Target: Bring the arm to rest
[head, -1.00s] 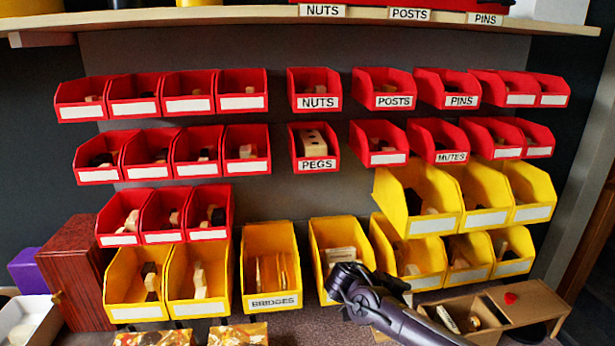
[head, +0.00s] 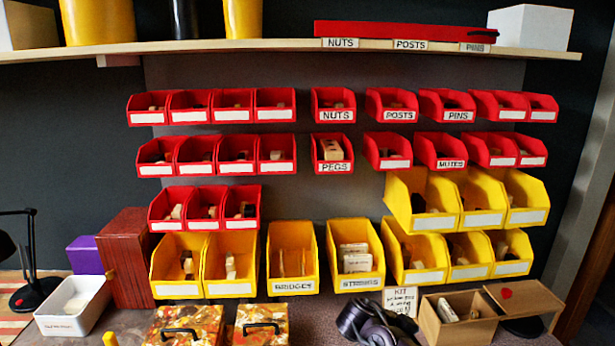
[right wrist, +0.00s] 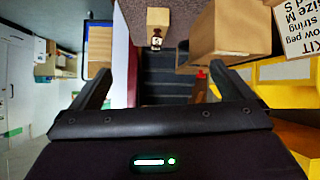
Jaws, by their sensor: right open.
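My right arm shows at the bottom edge of the head view (head: 372,322), low in front of the yellow bins; its fingers cannot be made out there. In the right wrist view my right gripper (right wrist: 183,85) is open, its two dark fingers wide apart with nothing between them. The view past it is tilted, with the open yellow bins at right and the floor beyond. My left gripper is not in view.
A wooden box (head: 460,326) with an open lid and a KIT card (head: 400,299) are beside my right arm. Two patterned cases (head: 262,322) stand at the front. Yellow bins (head: 293,282) line the back. A white tray (head: 72,322) and lamp (head: 30,270) are at left.

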